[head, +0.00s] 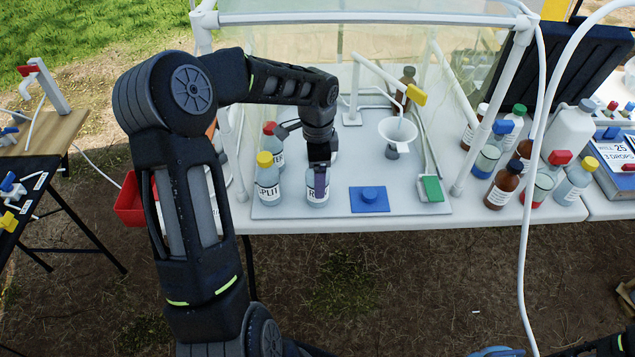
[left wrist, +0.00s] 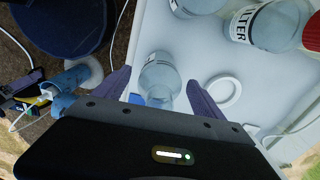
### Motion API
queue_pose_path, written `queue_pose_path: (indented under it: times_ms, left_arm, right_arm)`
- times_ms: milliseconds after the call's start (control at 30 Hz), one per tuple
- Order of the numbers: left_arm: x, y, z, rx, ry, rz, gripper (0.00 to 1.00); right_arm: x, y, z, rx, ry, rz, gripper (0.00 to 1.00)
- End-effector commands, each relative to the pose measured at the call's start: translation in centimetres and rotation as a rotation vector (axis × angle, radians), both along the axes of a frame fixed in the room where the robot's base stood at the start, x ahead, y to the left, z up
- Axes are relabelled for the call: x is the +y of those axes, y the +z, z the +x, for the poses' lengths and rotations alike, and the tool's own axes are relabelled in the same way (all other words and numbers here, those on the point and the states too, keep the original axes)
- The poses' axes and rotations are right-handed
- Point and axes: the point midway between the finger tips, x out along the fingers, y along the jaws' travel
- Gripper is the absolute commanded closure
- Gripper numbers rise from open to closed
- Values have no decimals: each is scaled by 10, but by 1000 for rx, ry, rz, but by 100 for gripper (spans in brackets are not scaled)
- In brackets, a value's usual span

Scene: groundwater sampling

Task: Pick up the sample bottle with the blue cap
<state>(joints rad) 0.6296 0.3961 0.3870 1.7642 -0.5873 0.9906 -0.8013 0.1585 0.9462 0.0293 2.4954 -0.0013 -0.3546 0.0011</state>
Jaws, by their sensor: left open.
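A clear bottle (head: 318,191), its label partly covered and starting with R, stands upright on the grey tray at the table's front. My left gripper (head: 319,168) points down over it and hides its top in the head view. In the left wrist view the bottle (left wrist: 160,76) lies between the two open, purple-lined fingers (left wrist: 160,98). My right gripper is not in view.
A yellow-capped SPLIT bottle (head: 268,184) and a red-capped bottle (head: 274,142) stand close on the left. A funnel (head: 397,132) stands behind. Several bottles crowd the table's right side, including one blue-capped (head: 490,155).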

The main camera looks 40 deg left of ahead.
Motion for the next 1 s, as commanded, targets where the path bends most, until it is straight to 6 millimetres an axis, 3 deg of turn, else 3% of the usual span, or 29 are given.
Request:
queue_pose_path:
  times_ms: [567, 1000]
  left_arm:
    - [0, -1, 0, -1, 0, 1, 20]
    - [0, -1, 0, 0, 0, 0, 54]
  right_arm:
    - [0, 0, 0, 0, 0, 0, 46]
    - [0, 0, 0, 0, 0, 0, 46]
